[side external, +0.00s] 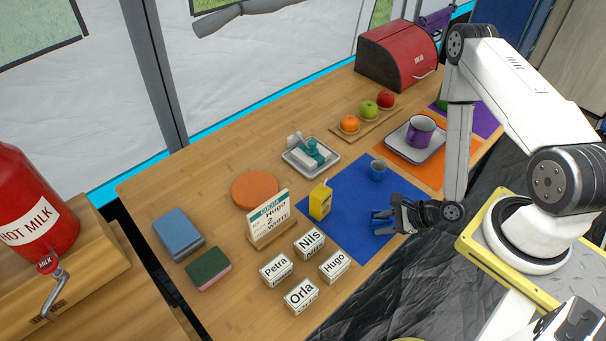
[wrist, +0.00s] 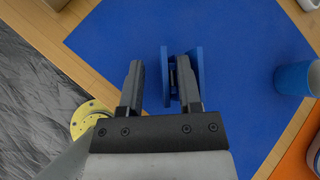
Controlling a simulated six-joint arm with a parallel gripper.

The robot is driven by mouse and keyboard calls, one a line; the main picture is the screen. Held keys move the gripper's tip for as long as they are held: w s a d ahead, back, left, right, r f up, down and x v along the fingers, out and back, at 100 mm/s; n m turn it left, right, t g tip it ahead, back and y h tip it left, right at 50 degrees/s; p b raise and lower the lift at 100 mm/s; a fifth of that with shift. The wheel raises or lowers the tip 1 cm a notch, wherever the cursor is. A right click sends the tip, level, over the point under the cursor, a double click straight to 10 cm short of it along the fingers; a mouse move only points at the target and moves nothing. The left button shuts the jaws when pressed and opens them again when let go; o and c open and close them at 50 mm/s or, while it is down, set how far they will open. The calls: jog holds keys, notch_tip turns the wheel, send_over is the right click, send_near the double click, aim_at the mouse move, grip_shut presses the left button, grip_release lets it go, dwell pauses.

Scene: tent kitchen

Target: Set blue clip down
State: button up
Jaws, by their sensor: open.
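The blue clip (wrist: 196,66) is on or just above the blue mat (wrist: 120,30); the wrist view does not settle which. Its two blue plates stand either side of my gripper's right finger. My gripper (wrist: 160,85) is open, its left finger apart from the clip with bare mat showing between. In the side view the clip (side external: 379,214) shows at the tips of my gripper (side external: 388,222), low over the front right part of the mat (side external: 345,190). My fingers partly hide the clip there.
A blue cup (side external: 377,171) stands on the mat to the right in the wrist view. A yellow carton (side external: 320,202) is at the mat's left edge, near name blocks (side external: 309,242). An orange mat with a tray (side external: 400,146) lies farther right. The mat's middle is clear.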

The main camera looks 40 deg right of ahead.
jog(key=shift+v, duration=3.65)
jog(key=shift+w+d+r+n+g+h, duration=0.15)
jog(key=shift+w+d+n+g, duration=0.15)
jog(key=shift+n, duration=0.25)
jog(key=shift+w+d+f+n+g+h, duration=0.1)
jog(key=shift+w+d+n+g+h, duration=0.1)
jog(key=shift+d+n, duration=0.3)
jog(key=w+d+r+n+g+h, duration=0.45)
jog(key=w+r+n, duration=0.35)
jog(key=n, duration=0.6)
jog(key=a+r+n, duration=0.9)
jog(key=a+r, duration=0.2)
jog(key=r, duration=0.3)
jog(key=shift+s+a+g, duration=0.25)
jog(key=shift+s+g, duration=0.1)
